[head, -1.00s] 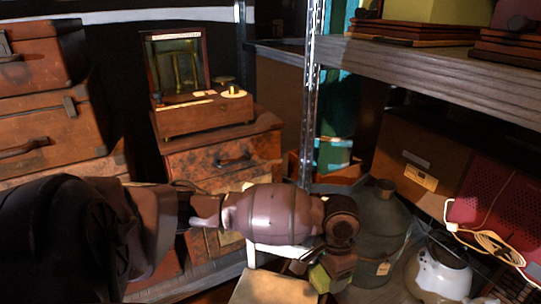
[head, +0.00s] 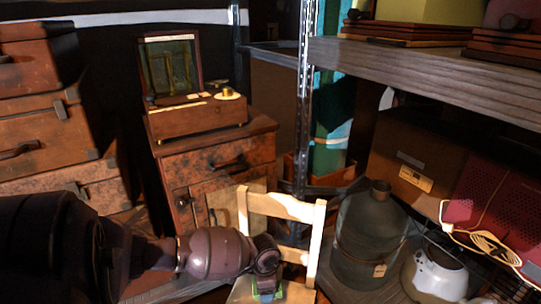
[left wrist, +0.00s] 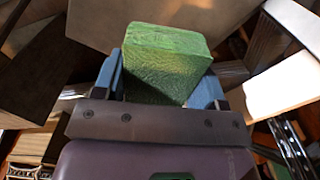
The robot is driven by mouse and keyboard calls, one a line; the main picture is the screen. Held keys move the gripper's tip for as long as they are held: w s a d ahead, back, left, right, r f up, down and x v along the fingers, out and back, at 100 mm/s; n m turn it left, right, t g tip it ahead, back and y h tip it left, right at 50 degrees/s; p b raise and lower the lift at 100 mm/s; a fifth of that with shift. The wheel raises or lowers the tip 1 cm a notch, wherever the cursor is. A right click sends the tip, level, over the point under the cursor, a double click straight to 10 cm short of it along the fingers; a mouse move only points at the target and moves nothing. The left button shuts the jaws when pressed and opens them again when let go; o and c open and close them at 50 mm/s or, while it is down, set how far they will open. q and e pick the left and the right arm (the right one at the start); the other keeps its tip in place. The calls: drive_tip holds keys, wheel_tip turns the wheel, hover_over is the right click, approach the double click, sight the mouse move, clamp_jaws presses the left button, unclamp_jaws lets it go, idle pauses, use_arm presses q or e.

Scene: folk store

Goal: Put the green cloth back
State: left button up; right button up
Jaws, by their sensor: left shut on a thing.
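The green cloth (left wrist: 165,60) looks like a folded, block-shaped bundle with a wrinkled surface. My left gripper (left wrist: 158,82) is shut on it, with a blue finger on each side. In the head view the cloth (head: 266,290) shows small at the bottom, partly hidden by my left gripper (head: 268,283). There the gripper is in front of a pale wooden chair (head: 283,204), over its seat area. I cannot tell whether the cloth touches the seat. My right gripper is not in view.
A large dark bottle (head: 368,240) and a white round pot (head: 436,277) stand right of the chair. A metal shelf post (head: 303,120) and a wooden shelf (head: 430,75) are behind and above. A small cabinet (head: 215,160) carries an open wooden box (head: 198,118). Suitcases (head: 50,140) are stacked left.

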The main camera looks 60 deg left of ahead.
use_arm(q)
wheel_tip(320, 180, down, 9)
drive_tip(key=b, duration=0.3)
drive_tip(key=shift+s+r, duration=0.1)
drive_tip(key=shift+r, duration=0.05)
drive_tip(key=shift+f, duration=0.35)
wheel_tip(320, 180, down, 3)
drive_tip(key=shift+f+b, duration=0.2)
drive_tip(key=shift+b, duration=0.85)
drive_tip(key=shift+f, duration=0.3)
drive_tip(key=shift+w, duration=0.2)
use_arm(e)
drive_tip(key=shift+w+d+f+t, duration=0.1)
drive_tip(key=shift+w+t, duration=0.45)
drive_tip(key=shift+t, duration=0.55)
use_arm(q)
drive_tip(key=shift+r, duration=0.1)
drive_tip(key=shift+f, duration=0.25)
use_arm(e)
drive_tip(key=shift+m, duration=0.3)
use_arm(q)
drive_tip(key=o, duration=1)
drive_tip(key=shift+r, duration=0.15)
